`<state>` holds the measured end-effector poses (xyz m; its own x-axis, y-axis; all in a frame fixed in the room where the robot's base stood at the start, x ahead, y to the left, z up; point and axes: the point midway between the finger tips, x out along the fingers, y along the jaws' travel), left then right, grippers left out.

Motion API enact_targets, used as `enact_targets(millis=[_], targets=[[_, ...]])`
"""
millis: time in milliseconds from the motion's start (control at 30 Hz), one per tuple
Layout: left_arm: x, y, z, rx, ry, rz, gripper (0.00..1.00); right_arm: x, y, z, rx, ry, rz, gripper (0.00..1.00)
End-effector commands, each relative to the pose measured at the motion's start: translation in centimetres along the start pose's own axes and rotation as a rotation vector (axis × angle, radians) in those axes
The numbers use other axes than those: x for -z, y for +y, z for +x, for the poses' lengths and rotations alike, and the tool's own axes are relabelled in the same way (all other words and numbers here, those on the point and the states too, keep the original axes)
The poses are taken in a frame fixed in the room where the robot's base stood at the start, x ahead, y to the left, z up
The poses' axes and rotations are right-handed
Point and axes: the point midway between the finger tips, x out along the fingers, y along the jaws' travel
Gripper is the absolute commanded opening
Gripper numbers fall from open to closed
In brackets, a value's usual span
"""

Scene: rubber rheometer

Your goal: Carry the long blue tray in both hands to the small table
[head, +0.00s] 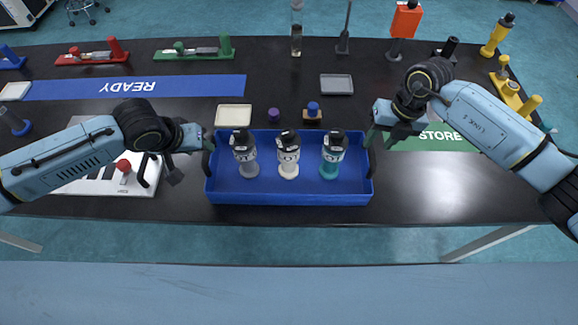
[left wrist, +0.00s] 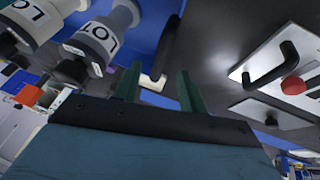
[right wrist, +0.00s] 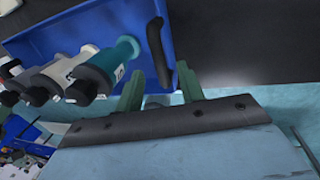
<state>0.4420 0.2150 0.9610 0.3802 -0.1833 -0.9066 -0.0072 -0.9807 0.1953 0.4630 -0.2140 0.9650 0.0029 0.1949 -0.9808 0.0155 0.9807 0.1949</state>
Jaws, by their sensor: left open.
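The long blue tray (head: 288,196) lies on the black table, with a black handle at each end. Three lidded bottles stand in it: a grey one (head: 245,158), a white one (head: 288,160) and a teal one (head: 331,160). My left gripper (head: 207,143) is at the tray's left end, fingers apart; in the left wrist view the black handle (left wrist: 164,46) lies just beyond the fingertips. My right gripper (head: 374,137) is at the right end; in the right wrist view its green fingers are apart, with the right handle (right wrist: 157,52) in line between them. Contact with the handles cannot be told.
A white plate with a red knob (head: 124,165) sits left of the tray, under my left arm. A cream dish (head: 234,115), purple piece (head: 274,115) and blue-topped piece (head: 312,112) stand close behind. The front table strip is clear.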

Motion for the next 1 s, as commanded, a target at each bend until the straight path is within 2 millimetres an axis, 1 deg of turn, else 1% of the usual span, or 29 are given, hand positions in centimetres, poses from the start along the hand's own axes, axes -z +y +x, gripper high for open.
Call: enact_targets(millis=[33, 100, 200, 300, 500, 767, 1000], targets=[[0.0, 0.1, 1.1, 0.000, 0.000, 0.000, 0.41, 0.1, 0.0, 1.1, 0.000, 0.004, 0.001, 0.38], [0.1, 0.1, 2.3, 0.000, 0.001, 0.000, 0.41, 0.1, 0.1, 2.3, -0.001, 0.004, 0.001, 0.38], [0.1, 0.1, 3.7, 0.000, 0.000, 0.001, 0.41, 0.1, 0.0, 3.8, 0.000, 0.003, 0.000, 0.38], [0.0, 0.0, 4.7, 0.000, 0.000, 0.000, 0.41, 0.0, 0.1, 4.7, -0.001, 0.001, 0.000, 0.38], [0.0, 0.0, 5.5, 0.000, 0.001, 0.001, 0.41, 0.0, 0.0, 5.6, 0.001, 0.001, -0.001, 0.38], [0.0, 0.0, 5.6, 0.000, 0.001, 0.001, 0.41, 0.0, 0.0, 5.6, 0.000, 0.000, -0.001, 0.38], [0.0, 0.0, 5.5, 0.000, 0.001, 0.001, 0.10, 0.0, 0.0, 5.6, 0.000, 0.000, -0.001, 0.07]])
